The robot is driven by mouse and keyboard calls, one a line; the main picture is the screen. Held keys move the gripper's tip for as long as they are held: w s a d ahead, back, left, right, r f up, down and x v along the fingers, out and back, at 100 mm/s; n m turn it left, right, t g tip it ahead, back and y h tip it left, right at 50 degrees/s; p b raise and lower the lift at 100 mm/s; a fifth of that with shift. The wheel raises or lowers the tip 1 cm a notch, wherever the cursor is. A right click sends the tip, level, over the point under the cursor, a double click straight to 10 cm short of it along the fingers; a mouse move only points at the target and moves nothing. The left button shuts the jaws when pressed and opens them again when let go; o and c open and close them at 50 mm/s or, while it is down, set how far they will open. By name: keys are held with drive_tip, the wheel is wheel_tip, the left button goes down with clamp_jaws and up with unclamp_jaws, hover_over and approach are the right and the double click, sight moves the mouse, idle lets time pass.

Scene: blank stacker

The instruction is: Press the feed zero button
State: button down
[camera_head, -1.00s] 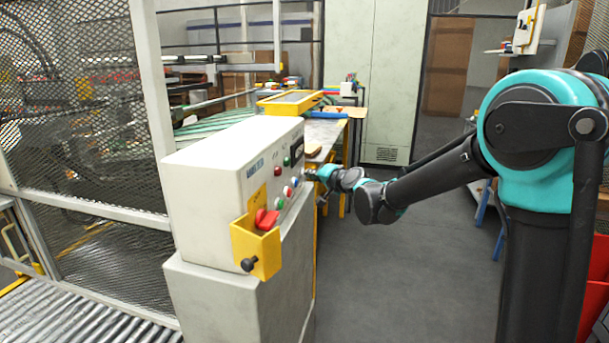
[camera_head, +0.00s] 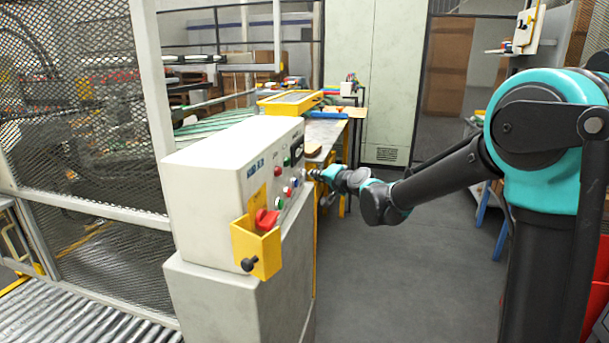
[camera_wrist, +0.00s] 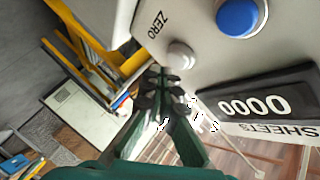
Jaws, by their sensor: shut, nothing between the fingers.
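The white control box (camera_head: 215,190) carries the buttons on its right-hand face. In the wrist view a pale round button (camera_wrist: 181,56) sits beside the printed word ZERO on the grey panel (camera_wrist: 200,75). My gripper (camera_wrist: 160,80) is shut and empty, its fingertips just below and left of this button in that view. They look apart from it, but the gap's depth is hard to judge. In the head view my gripper (camera_head: 311,174) is close to the panel's far edge, and the pale button cannot be made out there.
A blue button (camera_wrist: 240,15) is near the pale one, and a counter (camera_wrist: 255,105) reading 0000 is labelled SHEETS. Red and green buttons and a yellow holder (camera_head: 255,245) with a red part are on the box. A workbench (camera_head: 325,130) stands behind; the floor to the right is open.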

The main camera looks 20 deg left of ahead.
drive_tip(key=shift+d, duration=0.15)
drive_tip(key=shift+w+d, duration=0.2)
drive_tip(key=shift+d, duration=2.2)
